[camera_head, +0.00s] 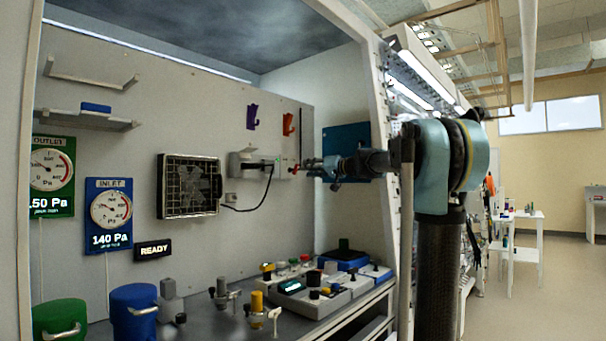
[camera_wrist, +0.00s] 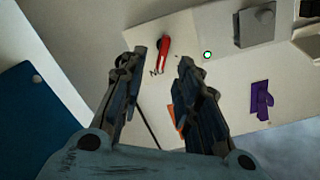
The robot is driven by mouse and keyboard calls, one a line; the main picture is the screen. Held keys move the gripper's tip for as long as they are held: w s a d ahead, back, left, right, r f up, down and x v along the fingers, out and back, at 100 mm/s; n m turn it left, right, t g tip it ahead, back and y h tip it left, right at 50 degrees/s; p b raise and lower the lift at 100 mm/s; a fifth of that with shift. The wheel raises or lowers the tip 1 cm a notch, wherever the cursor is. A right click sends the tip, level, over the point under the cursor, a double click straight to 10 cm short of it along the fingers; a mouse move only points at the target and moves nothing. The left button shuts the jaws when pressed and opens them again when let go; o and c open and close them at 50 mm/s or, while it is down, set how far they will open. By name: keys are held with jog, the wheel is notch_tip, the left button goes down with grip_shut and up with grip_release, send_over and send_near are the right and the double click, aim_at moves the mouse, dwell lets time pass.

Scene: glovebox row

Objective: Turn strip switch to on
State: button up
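A red switch lever (camera_wrist: 163,54) sits on a pale strip panel (camera_wrist: 185,35) on the back wall, with a small green-ringed light (camera_wrist: 207,55) beside it. In the head view the red lever (camera_head: 294,169) is small, just left of my gripper (camera_head: 308,168). In the wrist view my gripper (camera_wrist: 163,62) is open, and its two fingers lie on either side of the lever in the picture. I cannot tell whether they touch it. No object is held.
A purple hook (camera_head: 253,117) and an orange hook (camera_head: 288,124) hang on the wall above. A grey box (camera_head: 241,163) with a black cable is left of the lever. A blue panel (camera_head: 345,139) is behind my wrist. Several instruments stand on the bench below.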

jog(key=v, duration=0.6)
jog(key=shift+d, duration=0.3)
jog(key=shift+s, duration=0.1)
dwell(0.3)
